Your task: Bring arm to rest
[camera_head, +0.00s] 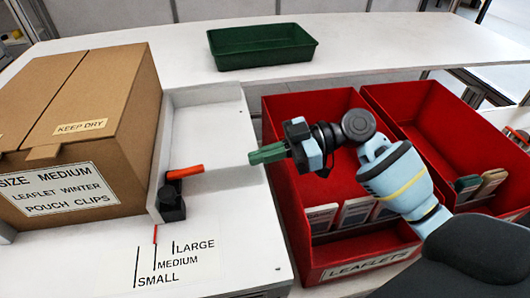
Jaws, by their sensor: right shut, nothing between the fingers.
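My right arm comes in from the lower right and reaches left over the red bins. My right gripper (267,153) has green fingers that are closed together with nothing between them. It hangs above the white table's right edge, beside the left red bin. My left gripper and left arm do not show in the view.
A cardboard box (86,135) stands at the left. A black block with an orange bar (185,172) sits beside it. A green tray (262,46) lies at the back. Red bins (345,272) (440,105) hold packets at the right. Black size lines mark the front table.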

